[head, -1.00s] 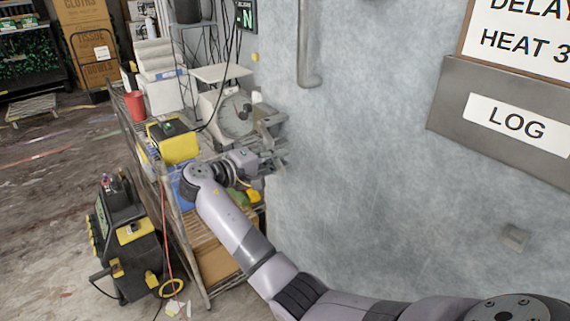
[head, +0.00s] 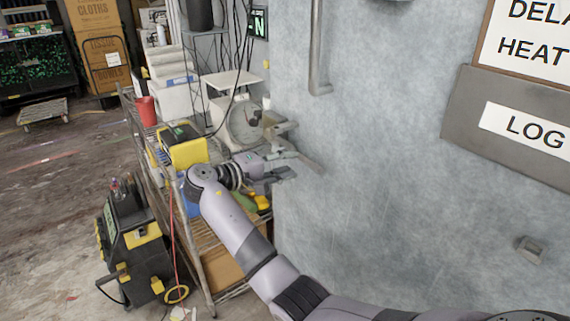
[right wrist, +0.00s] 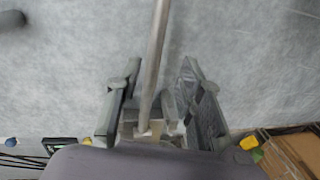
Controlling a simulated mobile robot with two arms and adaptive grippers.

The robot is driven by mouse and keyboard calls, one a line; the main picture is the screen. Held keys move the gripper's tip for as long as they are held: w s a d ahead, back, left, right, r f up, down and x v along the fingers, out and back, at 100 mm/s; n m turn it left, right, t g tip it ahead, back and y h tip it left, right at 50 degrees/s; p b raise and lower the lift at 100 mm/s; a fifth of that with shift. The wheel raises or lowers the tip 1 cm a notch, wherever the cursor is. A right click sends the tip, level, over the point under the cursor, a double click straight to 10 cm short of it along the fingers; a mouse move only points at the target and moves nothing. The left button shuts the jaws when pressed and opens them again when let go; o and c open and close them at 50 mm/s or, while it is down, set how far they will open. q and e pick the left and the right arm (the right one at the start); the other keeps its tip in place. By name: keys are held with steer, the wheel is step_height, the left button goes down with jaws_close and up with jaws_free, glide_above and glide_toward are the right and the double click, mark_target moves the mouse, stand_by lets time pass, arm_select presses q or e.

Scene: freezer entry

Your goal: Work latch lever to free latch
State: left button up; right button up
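The latch (head: 274,128) is a grey metal fitting at the left edge of the pale blue-grey wall in the head view. Its lever (head: 308,163) is a thin bar slanting down to the right from it. The lever also shows in the right wrist view (right wrist: 156,50), running lengthwise between the fingers. My right gripper (head: 284,166) is at the lever, just below the latch. In the right wrist view its fingers (right wrist: 160,75) stand apart, one on each side of the lever. I cannot tell whether either touches it. My left gripper is not in view.
A wire shelf (head: 200,240) with a scale (head: 240,122) and a yellow-black device (head: 183,146) stands left of the wall. A black-yellow machine (head: 135,245) is on the floor.

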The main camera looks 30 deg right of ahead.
steer(key=s+a+r, duration=0.1)
steer(key=a+r, duration=0.1)
steer(key=a, duration=1)
steer(key=shift+d, duration=0.1)
